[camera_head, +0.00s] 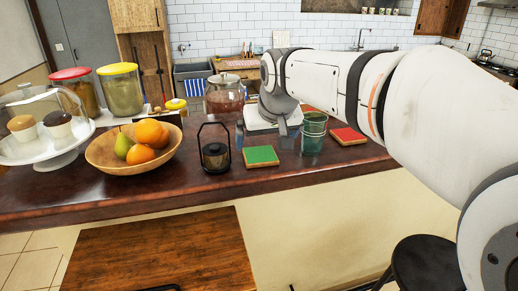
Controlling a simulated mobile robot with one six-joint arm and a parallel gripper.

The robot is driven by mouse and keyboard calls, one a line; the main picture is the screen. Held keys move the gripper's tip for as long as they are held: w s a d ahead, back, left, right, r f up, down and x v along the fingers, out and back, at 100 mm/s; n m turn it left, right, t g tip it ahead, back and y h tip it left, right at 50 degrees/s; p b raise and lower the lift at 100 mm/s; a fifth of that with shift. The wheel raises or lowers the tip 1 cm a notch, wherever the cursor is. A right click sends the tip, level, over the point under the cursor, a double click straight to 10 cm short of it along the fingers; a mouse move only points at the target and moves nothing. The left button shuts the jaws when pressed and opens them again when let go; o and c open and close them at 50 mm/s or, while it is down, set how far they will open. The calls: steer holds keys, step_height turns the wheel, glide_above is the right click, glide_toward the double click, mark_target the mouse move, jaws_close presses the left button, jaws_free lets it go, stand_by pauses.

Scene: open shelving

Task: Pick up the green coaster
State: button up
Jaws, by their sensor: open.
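The green coaster (260,155) lies flat on the dark countertop (215,185), near its front edge. It has a green top and a light brown rim, and its top is uncovered. My gripper (266,136) is open, just behind the coaster in the picture, with its fingers pointing down. I see nothing between the fingers. I cannot tell exactly how high they are above the counter.
A black lantern (215,148) stands close left of the coaster. A green glass (313,133) and a red coaster (347,135) are to the right. A fruit bowl (103,153) and a domed cake stand (52,160) are farther left. A stool (425,265) stands below right.

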mark_target(260, 155)
steer(key=p+x, duration=0.1)
steer(key=x, duration=0.6)
steer(key=shift+w+a+r+p, duration=0.1)
steer(key=shift+w+r+p, duration=0.15)
steer(key=shift+p, duration=0.15)
steer(key=shift+c, duration=0.2)
steer(key=c, duration=1)
